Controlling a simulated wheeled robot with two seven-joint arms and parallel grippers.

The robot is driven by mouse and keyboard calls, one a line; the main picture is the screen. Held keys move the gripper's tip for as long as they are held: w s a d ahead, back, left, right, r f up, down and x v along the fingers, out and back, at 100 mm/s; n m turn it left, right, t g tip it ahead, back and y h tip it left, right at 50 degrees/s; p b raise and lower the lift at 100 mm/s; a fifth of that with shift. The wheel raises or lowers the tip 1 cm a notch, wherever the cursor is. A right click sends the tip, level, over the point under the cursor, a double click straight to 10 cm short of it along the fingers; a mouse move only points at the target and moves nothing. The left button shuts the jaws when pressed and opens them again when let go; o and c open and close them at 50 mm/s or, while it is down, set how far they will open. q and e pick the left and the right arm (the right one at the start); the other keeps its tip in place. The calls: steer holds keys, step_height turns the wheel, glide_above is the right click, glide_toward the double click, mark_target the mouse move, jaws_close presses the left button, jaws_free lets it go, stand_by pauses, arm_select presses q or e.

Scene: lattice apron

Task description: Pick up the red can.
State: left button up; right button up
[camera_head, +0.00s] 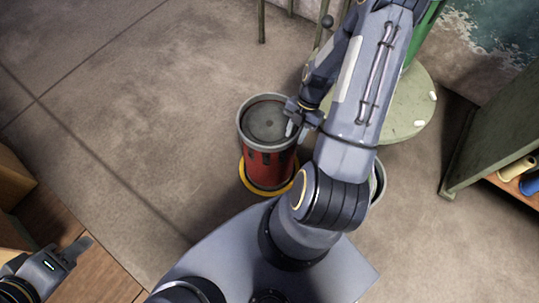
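The red can (270,167) stands upright on the floor, with a grey rim and a grey recessed top. A yellow ring (262,190) runs around its foot. My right gripper (296,128) is at the can's upper right rim, pointing down. One finger shows over the rim's inner side and the other near its outer side. Whether they touch or pinch the rim is not clear. My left gripper (78,251) is at the lower left, far from the can, with no object visible at its fingers. Its finger gap cannot be made out.
A round pale-green base (408,108) with small white pieces stands right of my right arm. A dark green shelf (490,135) holding rolls is at the far right. Another round container (379,183) is partly hidden behind my arm. Floor left of the can is clear.

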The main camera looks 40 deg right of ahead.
steer(key=shift+c, duration=0.2)
jaws_close()
steer(key=shift+r, duration=0.1)
stand_by(1.1)
